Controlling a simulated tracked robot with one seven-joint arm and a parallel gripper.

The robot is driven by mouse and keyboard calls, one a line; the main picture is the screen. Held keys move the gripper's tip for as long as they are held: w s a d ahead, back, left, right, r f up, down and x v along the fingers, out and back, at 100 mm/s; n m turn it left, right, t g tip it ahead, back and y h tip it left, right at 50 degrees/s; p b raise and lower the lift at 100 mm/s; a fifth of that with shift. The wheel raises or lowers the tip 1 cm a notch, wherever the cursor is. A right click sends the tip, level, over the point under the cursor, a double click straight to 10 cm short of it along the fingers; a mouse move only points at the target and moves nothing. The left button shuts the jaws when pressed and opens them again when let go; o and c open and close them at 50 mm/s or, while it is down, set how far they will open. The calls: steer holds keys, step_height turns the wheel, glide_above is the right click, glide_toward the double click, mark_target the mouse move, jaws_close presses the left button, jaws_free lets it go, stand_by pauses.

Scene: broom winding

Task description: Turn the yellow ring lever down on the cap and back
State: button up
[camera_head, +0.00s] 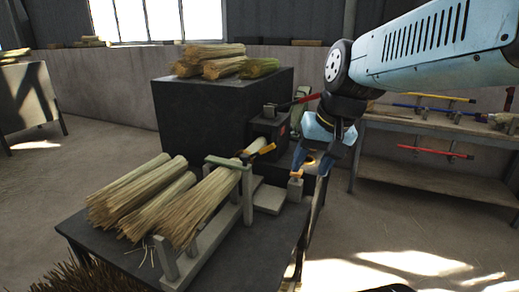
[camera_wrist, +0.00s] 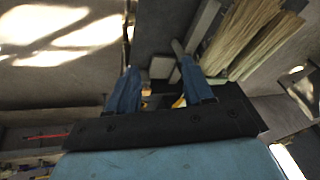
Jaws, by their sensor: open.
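A yellow lever-like piece (camera_head: 266,149) sticks out at the head end of the clamped broom, in front of the dark machine. Its ring shape and the cap are too small to make out. In the wrist view, a bit of yellow (camera_wrist: 179,102) shows beside the right finger, partly hidden by my gripper. My gripper (camera_head: 309,170) points down to the right of the lever, apart from it. Its blue fingers are spread, with nothing seen held between them; they also show in the wrist view (camera_wrist: 158,75). A small orange piece (camera_head: 296,174) tops a grey post close by the fingers.
Straw bundles (camera_head: 135,190) lie on the dark table (camera_head: 120,255), left of the grey clamp frame (camera_head: 246,190). The dark machine block (camera_head: 215,115) carries more bundles and has a red-handled lever (camera_head: 300,101). A shelf (camera_head: 440,125) with coloured rods stands at right.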

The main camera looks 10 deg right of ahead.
steer(key=w+a+f+m+g+y, duration=0.1)
steer(key=w+f+m+y, duration=0.15)
steer(key=w, duration=0.25)
steer(key=w+a+f+m+g+y, duration=0.1)
steer(key=w+a+m+g+y, duration=0.15)
steer(key=w, duration=0.35)
steer(key=m+t+y, duration=0.8)
steer(key=m+t, duration=0.2)
steer(key=m, duration=0.8)
glide_toward(268, 146)
steer(key=x, duration=0.3)
steer(key=f+x, duration=0.1)
steer(key=x, duration=0.3)
steer(key=w+x, duration=0.1)
steer(key=x, duration=0.2)
steer(key=shift+w+d+f, duration=0.1)
steer(key=shift+w+f, duration=0.05)
steer(key=shift+c, duration=0.5)
jaws_close()
